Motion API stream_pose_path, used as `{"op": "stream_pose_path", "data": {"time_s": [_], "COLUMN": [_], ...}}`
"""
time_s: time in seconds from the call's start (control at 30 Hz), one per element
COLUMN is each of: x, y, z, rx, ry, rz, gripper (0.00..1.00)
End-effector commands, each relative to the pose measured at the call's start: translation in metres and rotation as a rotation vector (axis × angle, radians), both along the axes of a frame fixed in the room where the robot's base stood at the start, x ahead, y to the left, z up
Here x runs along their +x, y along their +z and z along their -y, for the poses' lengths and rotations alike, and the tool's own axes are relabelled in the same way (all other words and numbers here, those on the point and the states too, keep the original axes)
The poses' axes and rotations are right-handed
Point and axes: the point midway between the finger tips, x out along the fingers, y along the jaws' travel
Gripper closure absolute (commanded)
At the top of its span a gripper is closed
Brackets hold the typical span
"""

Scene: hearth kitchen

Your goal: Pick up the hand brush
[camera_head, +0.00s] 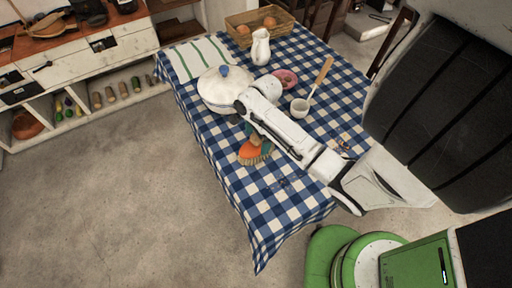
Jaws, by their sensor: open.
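The hand brush (251,153) shows an orange body with tan bristles. It lies on the blue-checked table (290,205), near its left edge. A dark green part beside its upper right end is partly covered by my white arm, so I cannot tell whether it is the brush's handle. My gripper (239,112) is at the far end of the arm, beyond the brush and close to the white lidded pot. It is small and dark here; its jaws are open, and I see nothing held in them.
The pot (217,92) has a blue knob. A striped cloth (195,58), white jug (261,48), basket (236,36), pink item (287,79), small white cup (299,108) and wooden utensil (322,76) share the table. The floor (110,200) at left is clear.

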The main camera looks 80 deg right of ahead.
Motion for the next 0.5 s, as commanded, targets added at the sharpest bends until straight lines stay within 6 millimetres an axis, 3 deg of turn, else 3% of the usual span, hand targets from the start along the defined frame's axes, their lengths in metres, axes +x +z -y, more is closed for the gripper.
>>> {"op": "stream_pose_path", "data": {"time_s": [0.2, 0.5], "x": [0.003, 0.004], "y": [-0.028, -0.035], "z": [-0.005, -0.005], "rx": [0.000, -0.001], "ry": [-0.001, 0.000], "rz": [-0.001, 0.001], "gripper": [0.00, 0.00]}}
